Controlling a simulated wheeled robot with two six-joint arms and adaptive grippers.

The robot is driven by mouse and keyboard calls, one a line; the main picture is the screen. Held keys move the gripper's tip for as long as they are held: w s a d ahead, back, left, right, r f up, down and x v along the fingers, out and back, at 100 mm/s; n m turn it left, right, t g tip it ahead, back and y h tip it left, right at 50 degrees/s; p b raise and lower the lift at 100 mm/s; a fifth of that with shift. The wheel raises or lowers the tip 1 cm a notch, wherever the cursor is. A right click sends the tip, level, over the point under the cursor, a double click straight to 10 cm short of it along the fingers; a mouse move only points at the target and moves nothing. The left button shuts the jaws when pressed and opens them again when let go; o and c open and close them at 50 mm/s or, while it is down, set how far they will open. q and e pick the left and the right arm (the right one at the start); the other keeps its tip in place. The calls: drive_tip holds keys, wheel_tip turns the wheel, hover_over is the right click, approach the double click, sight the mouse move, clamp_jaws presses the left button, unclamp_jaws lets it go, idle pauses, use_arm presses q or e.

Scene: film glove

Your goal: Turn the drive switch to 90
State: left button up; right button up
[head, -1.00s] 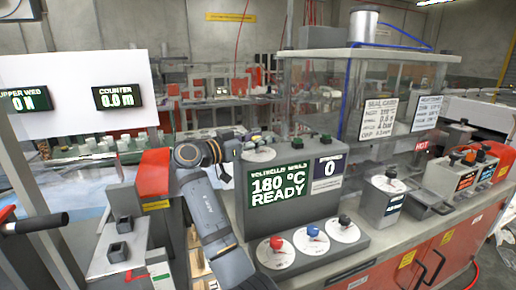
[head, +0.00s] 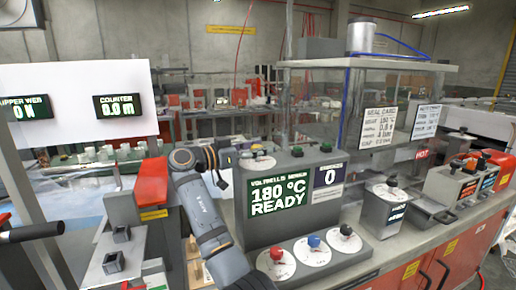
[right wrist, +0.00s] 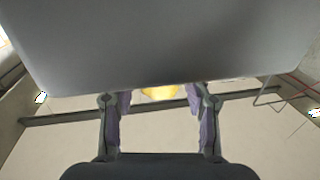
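A grey console (head: 245,215) reads 180 °C READY. Another dial box (head: 388,207) stands to the right. I cannot read which one is the drive switch. My right gripper (head: 232,156) is by the console's upper left edge, its fingertips hard to make out.
A clear-walled cabinet (head: 320,105) stands behind the console. A counter display (head: 118,106) hangs on a white panel at left. A red block (head: 151,182) is left of my right arm. Boxes with more knobs (head: 462,178) stand at far right.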

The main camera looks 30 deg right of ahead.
drive_tip(key=shift+o, duration=0.2)
drive_tip(key=shift+a, duration=0.1)
drive_tip(key=a, duration=1.1)
drive_tip(key=shift+w+a, duration=0.15)
drive_tip(key=shift+a, duration=0.25)
drive_tip(key=shift+r, duration=0.1)
